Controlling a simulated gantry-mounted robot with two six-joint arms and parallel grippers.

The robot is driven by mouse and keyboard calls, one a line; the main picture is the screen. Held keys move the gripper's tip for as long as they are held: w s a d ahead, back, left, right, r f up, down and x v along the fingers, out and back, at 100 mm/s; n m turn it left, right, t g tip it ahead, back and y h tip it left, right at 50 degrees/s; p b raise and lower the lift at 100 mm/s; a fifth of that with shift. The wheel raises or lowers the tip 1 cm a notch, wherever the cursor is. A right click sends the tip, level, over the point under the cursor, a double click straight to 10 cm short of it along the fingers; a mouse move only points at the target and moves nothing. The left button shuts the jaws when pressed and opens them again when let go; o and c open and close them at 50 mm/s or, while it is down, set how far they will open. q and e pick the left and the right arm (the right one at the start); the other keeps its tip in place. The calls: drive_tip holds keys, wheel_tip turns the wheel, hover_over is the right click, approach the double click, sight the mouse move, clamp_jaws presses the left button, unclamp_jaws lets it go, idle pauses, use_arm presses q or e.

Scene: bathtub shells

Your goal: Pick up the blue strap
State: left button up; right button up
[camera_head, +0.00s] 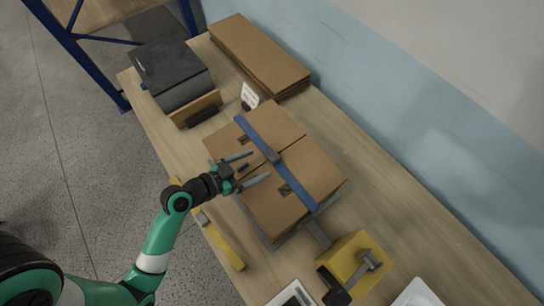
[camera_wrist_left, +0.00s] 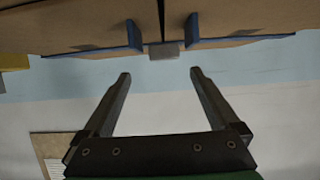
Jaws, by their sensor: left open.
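My right gripper is not in view.
Flat stacked cardboard (camera_head: 258,55) lies at the back along the wall. A dark grey machine (camera_head: 172,72) stands at the far left. A yellow tape dispenser (camera_head: 357,262) stands right of the box. A yellow bar (camera_head: 222,246) lies along the front edge.

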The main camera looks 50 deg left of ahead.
sight(271, 155)
use_arm(q)
drive_tip(key=x, duration=0.6)
drive_tip(key=shift+w+a+f, duration=0.15)
drive_tip(key=shift+w+a, duration=0.15)
drive_tip(key=shift+a, duration=0.05)
clamp_jaws()
wheel_tip(271, 155, up, 10)
drive_tip(key=p, duration=0.3)
drive_tip(key=shift+p, duration=0.35)
